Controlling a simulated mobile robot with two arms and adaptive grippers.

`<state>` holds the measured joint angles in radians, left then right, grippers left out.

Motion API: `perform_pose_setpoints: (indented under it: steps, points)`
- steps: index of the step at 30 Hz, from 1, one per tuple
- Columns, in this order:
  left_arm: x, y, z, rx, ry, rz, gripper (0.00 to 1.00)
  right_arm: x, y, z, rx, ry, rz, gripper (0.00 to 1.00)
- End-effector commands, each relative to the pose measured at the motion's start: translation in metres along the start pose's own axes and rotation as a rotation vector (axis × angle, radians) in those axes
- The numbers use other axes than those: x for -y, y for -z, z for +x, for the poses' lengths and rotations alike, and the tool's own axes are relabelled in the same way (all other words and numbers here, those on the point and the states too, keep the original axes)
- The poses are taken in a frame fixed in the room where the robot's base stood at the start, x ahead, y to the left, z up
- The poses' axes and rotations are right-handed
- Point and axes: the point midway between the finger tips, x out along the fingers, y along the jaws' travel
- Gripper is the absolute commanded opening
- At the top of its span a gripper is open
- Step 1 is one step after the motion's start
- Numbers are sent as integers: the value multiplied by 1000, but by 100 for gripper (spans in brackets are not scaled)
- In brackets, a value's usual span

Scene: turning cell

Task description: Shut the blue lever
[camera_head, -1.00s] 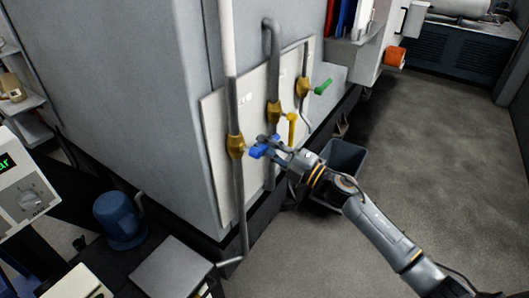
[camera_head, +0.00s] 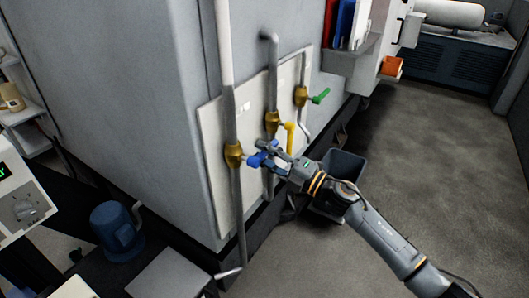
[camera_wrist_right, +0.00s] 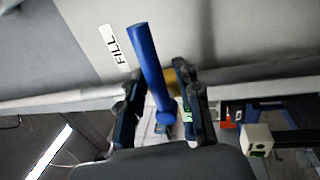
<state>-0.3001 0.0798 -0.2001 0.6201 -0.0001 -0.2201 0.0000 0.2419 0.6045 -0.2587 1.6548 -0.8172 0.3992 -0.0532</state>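The blue lever (camera_head: 256,160) sticks out to the right from a brass valve (camera_head: 233,154) on the leftmost pipe of a pale wall panel. My right gripper (camera_head: 268,152) is at the lever's outer end in the head view. In the right wrist view the blue lever (camera_wrist_right: 149,65) runs between the two fingers of the right gripper (camera_wrist_right: 158,105). The fingers stand apart on either side of it, with gaps showing, so the gripper looks open around it. A label reading FILL (camera_wrist_right: 114,45) is beside the lever. My left gripper is not in view.
A yellow lever (camera_head: 290,137) and a green lever (camera_head: 320,96) sit on neighbouring pipes to the right. A grey bin (camera_head: 343,167) stands on the floor behind my right arm. A blue motor (camera_head: 116,230) is at lower left. The floor on the right is open.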

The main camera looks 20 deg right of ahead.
Motion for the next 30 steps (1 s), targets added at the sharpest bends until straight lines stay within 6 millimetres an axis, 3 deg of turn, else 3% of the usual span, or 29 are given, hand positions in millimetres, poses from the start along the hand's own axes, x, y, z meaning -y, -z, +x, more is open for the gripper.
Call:
perform_pose_setpoints:
  steps: [11, 14, 24, 30]
  points:
    - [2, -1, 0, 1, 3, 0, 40, -3, -1, -4, 3, -6, 2, 39]
    - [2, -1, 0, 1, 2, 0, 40, -3, -1, -17, 3, -5, 2, 39]
    - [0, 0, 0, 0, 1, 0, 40, -1, -1, -88, 4, -2, 2, 39]
    - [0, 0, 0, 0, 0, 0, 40, -2, -1, -114, 4, -4, 1, 39]
